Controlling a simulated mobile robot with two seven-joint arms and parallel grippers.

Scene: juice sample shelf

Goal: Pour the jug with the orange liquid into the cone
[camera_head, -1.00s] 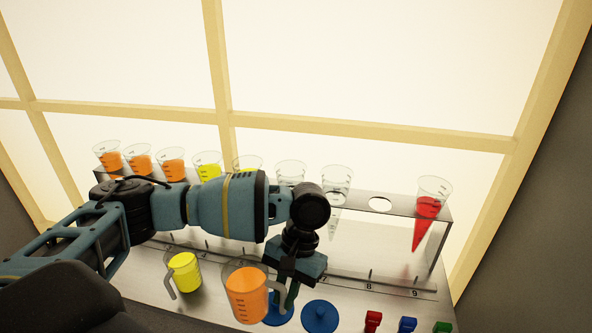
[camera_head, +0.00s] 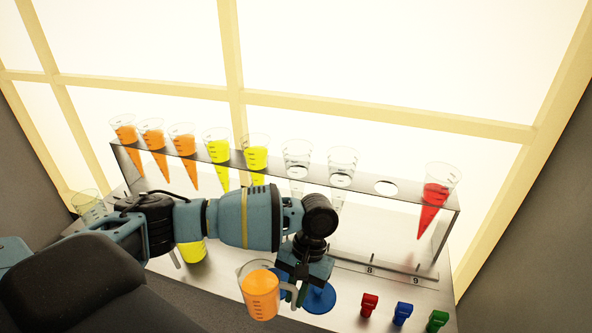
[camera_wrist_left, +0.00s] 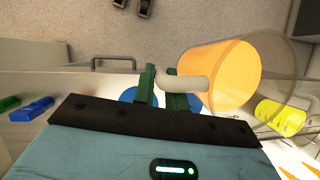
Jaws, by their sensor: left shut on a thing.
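The clear jug with orange liquid (camera_head: 260,295) is held by its handle in my left gripper (camera_head: 296,290), which is shut on it, near the bench's front edge. The wrist view shows the gripper's green fingers (camera_wrist_left: 164,84) at the pale handle and the orange jug (camera_wrist_left: 232,75) to their right. On the rack stand three cones with orange liquid (camera_head: 154,140), two with yellow (camera_head: 256,156), two that look empty (camera_head: 297,156) and one with red (camera_head: 437,192). My right gripper is not in view.
The metal rack (camera_head: 405,200) has an open hole (camera_head: 386,188) beside the red cone. A yellow jug (camera_head: 192,251) is partly behind my arm. An empty clear vessel (camera_head: 88,205) stands far left.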

